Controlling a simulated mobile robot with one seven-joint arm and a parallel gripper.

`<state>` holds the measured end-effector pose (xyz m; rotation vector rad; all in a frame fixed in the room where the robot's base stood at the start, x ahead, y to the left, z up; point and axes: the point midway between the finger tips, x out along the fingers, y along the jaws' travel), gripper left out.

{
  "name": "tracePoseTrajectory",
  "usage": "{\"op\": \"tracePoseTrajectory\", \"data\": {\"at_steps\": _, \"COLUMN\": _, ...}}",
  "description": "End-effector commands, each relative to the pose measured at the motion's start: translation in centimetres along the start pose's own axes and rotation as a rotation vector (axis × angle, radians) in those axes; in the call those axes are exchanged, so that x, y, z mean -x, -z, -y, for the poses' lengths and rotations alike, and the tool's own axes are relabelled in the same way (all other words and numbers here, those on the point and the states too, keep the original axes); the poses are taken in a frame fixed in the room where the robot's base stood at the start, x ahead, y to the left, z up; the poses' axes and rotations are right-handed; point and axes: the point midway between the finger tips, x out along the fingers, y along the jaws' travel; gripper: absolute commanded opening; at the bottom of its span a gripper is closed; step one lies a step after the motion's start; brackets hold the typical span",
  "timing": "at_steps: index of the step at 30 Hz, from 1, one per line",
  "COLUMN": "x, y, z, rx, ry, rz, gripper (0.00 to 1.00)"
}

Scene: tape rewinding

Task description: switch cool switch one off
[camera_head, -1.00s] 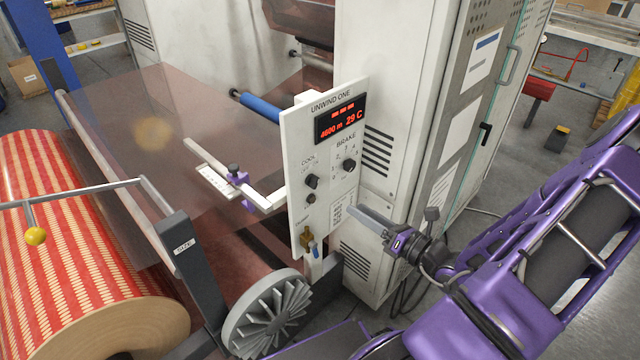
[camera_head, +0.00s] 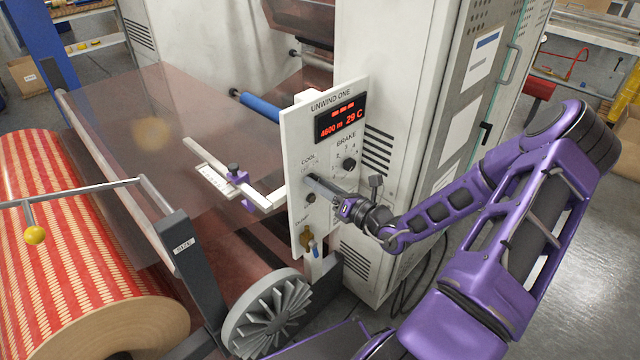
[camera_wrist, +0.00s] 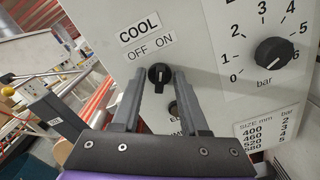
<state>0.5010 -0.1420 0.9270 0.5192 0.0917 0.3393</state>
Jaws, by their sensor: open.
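The cool switch (camera_wrist: 159,74) is a black rotary knob under the COOL label (camera_wrist: 139,27) and the OFF/ON marks (camera_wrist: 150,48) in the wrist view. Its pale pointer mark seems to lean towards the ON side. My gripper (camera_wrist: 158,85) is open, with one grey finger on each side of the knob in that picture and a gap to each. I cannot tell how deep the fingertips reach. In the head view my gripper (camera_head: 312,183) is at the white UNWIND ONE panel (camera_head: 300,125) and largely covers the switch.
A brake knob (camera_wrist: 275,57) sits to the right on the panel. A smaller black button (camera_wrist: 173,108) is just below the switch, partly behind a finger. The red display (camera_head: 339,119) reads 29 C. A striped roll (camera_head: 70,230) lies at left; a grey cabinet stands behind the panel.

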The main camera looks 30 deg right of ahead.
Motion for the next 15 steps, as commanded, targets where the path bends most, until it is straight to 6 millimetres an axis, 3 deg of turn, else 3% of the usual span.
{"op": "tracePoseTrajectory", "data": {"at_steps": 2, "x": 0.01, "y": 0.00, "z": 0.00, "rx": 0.000, "ry": 0.000, "rz": 0.000, "gripper": 0.44}}
{"op": "tracePoseTrajectory", "data": {"at_steps": 9, "x": 0.03, "y": -0.01, "z": -0.01, "rx": 0.001, "ry": 0.000, "rz": 0.000, "gripper": 0.01}}
{"op": "tracePoseTrajectory", "data": {"at_steps": 15, "x": 0.04, "y": -0.01, "z": -0.01, "rx": 0.002, "ry": 0.000, "rz": 0.000, "gripper": 0.00}}
